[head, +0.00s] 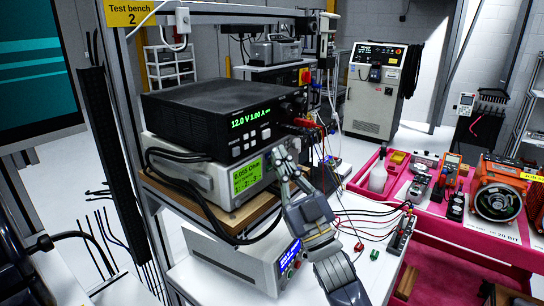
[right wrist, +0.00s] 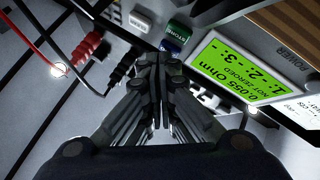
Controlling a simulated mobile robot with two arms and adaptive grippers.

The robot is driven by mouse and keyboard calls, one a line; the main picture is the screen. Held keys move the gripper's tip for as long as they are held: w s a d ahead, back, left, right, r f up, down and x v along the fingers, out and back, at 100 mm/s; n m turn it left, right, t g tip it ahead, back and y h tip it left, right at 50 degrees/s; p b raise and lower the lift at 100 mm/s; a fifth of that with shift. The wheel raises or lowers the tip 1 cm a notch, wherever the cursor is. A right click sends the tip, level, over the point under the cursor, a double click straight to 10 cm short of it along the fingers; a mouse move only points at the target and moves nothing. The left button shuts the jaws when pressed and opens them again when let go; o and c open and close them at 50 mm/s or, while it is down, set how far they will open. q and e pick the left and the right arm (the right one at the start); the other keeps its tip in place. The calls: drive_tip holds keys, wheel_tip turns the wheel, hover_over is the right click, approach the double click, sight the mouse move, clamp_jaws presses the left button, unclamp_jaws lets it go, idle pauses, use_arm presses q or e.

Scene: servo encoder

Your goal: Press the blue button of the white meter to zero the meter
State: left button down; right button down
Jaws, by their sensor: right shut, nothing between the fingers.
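The white meter (head: 222,190) sits on a wooden shelf under a black power supply. Its green display (head: 248,175) reads 0.055 Ohm; in the right wrist view the display (right wrist: 238,65) also says NOT ZEROED. The blue button (right wrist: 170,46) shows there beside a green button (right wrist: 178,29). My right gripper (head: 281,158) is shut and empty at the right end of the meter's front. In the right wrist view its fingertips (right wrist: 160,62) lie just below the blue button in the picture; I cannot tell whether they touch it. My left gripper is not in view.
The black power supply (head: 215,112) reads 12.0 V. Red and black leads (head: 312,130) hang close to my right gripper; red and black plugs (right wrist: 95,48) show beside the buttons. A lower instrument (head: 240,262) stands below the shelf. A pink bench (head: 440,240) with tools is at right.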

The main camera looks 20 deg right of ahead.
idle(0.3)
drive_tip(key=shift+s+d, duration=0.25)
drive_tip(key=shift+s, duration=0.1)
drive_tip(key=s+d, duration=0.3)
drive_tip(key=s, duration=0.2)
drive_tip(key=shift+s+p, duration=0.15)
drive_tip(key=shift+p, duration=0.15)
drive_tip(key=shift+f, duration=0.1)
idle(0.8)
